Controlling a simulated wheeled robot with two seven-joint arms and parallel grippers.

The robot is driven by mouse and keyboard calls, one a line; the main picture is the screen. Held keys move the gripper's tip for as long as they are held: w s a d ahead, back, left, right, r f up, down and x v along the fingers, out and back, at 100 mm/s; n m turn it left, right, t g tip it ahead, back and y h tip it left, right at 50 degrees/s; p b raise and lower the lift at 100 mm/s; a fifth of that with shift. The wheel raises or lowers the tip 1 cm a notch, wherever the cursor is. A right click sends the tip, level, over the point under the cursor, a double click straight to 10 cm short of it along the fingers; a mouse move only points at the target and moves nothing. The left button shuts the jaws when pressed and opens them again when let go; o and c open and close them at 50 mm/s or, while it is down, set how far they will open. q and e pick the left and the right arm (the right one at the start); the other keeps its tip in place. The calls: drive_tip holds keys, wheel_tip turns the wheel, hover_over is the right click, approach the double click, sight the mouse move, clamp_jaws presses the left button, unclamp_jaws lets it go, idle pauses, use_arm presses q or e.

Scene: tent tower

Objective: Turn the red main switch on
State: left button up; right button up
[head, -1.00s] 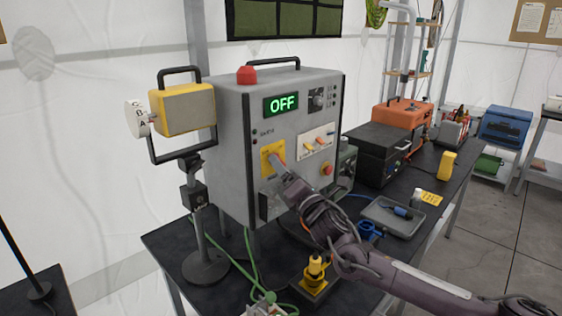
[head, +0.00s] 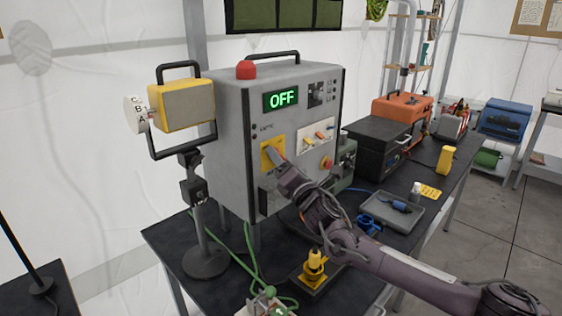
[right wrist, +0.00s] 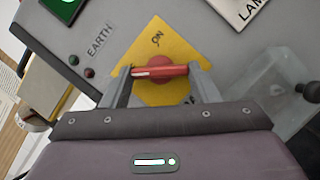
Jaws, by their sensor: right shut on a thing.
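The red main switch (right wrist: 160,70) shows in the right wrist view as a red bar handle with a white mark, on a yellow plate (right wrist: 150,42). "ON" is printed above the handle; the other label is mostly hidden by my gripper. My right gripper (right wrist: 160,75) is shut on the handle, one finger at each end. In the head view my right gripper (head: 274,156) is at the yellow plate (head: 265,149) on the front of the grey control box (head: 230,150) and hides the handle. The box display (head: 281,100) reads OFF in green. My left gripper is not in view.
A yellow plug in a socket (head: 313,270), green cables and a grey tray (head: 410,212) are on the dark table. A red knob (head: 326,162) sits right of the switch.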

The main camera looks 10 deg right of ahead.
drive_tip(key=shift+m, duration=0.3)
drive_tip(key=m+g+p, duration=0.2)
drive_tip(key=m+p, duration=0.2)
drive_tip(key=m, duration=0.1)
drive_tip(key=r+m+g+h+p, duration=0.1)
drive_tip(key=m+g+p, duration=0.1)
drive_tip(key=m+p, duration=0.3)
drive_tip(key=m+g+p, duration=0.2)
drive_tip(key=m+p, duration=0.2)
drive_tip(key=m, duration=0.2)
drive_tip(key=shift+r+h, duration=0.15)
drive_tip(key=shift+h, duration=0.25)
drive_tip(key=shift+m+p, duration=0.3)
drive_tip(key=o, duration=1)
drive_tip(key=b+v, duration=0.2)
drive_tip(key=v, duration=0.6)
drive_tip(key=shift+b, duration=0.35)
